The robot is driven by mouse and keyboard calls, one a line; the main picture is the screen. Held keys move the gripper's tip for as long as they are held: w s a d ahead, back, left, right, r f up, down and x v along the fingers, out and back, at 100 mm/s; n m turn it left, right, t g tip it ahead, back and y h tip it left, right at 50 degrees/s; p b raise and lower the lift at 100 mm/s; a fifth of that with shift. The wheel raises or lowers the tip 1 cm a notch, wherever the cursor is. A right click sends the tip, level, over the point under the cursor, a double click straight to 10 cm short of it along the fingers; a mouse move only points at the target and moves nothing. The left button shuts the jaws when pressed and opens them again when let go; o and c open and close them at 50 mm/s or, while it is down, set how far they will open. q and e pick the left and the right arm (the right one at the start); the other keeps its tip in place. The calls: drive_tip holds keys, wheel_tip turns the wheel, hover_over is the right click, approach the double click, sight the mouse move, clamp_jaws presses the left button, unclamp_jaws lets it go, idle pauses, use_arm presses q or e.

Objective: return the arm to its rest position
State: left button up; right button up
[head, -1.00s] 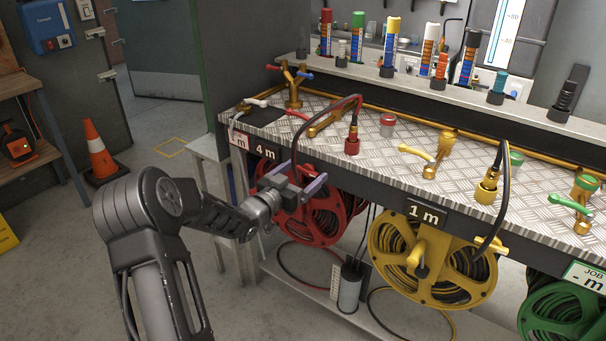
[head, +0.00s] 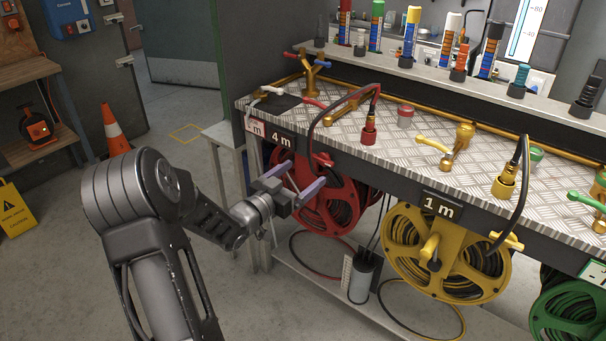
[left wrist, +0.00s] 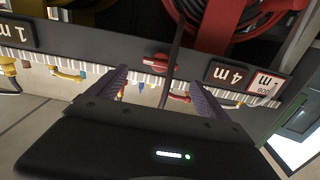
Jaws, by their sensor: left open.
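My left arm comes up from the bottom in the head view. Its gripper (head: 296,180) is open, with two purple-grey fingers spread apart and nothing seen between them. It is in front of the red hose reel (head: 325,196) under the bench's front edge. In the left wrist view the two fingers (left wrist: 160,88) stand apart, with the dark hose running up between them in the background. The red reel (left wrist: 215,25) shows at the top there. My right gripper is in no frame.
The metal bench (head: 395,150) carries brass taps and hose ends. A yellow reel (head: 408,235) and a green reel (head: 570,310) hang to the right. An orange cone (head: 116,130) and a yellow sign (head: 14,208) stand at the left.

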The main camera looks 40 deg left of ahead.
idle(0.3)
use_arm(q)
wheel_tip(320, 180, down, 12)
drive_tip(key=s+n+g+y+p, duration=0.1)
drive_tip(key=s+n+g+y, duration=0.15)
drive_tip(key=n+g, duration=0.2)
drive_tip(key=s+d+f+g+h+p, duration=0.1)
drive_tip(key=s+d+f+g+h, duration=0.15)
drive_tip(key=d+f, duration=0.45)
drive_tip(key=s+d+f+g+h+p, duration=0.1)
drive_tip(key=s+d+f+g+p, duration=0.15)
drive_tip(key=d+f, duration=0.45)
drive_tip(key=s+d+m+g+h+p, duration=0.1)
drive_tip(key=s+d+g, duration=0.3)
drive_tip(key=s+d, duration=0.6)
drive_tip(key=s+d+m+g+h+p, duration=0.1)
drive_tip(key=s+d+g+p, duration=0.3)
drive_tip(key=s+d, duration=0.6)
drive_tip(key=d+f+h, duration=0.1)
drive_tip(key=d, duration=0.6)
drive_tip(key=shift+d+m+h, duration=0.3)
drive_tip(key=shift+d+m, duration=0.05)
drive_tip(key=shift+w, duration=0.1)
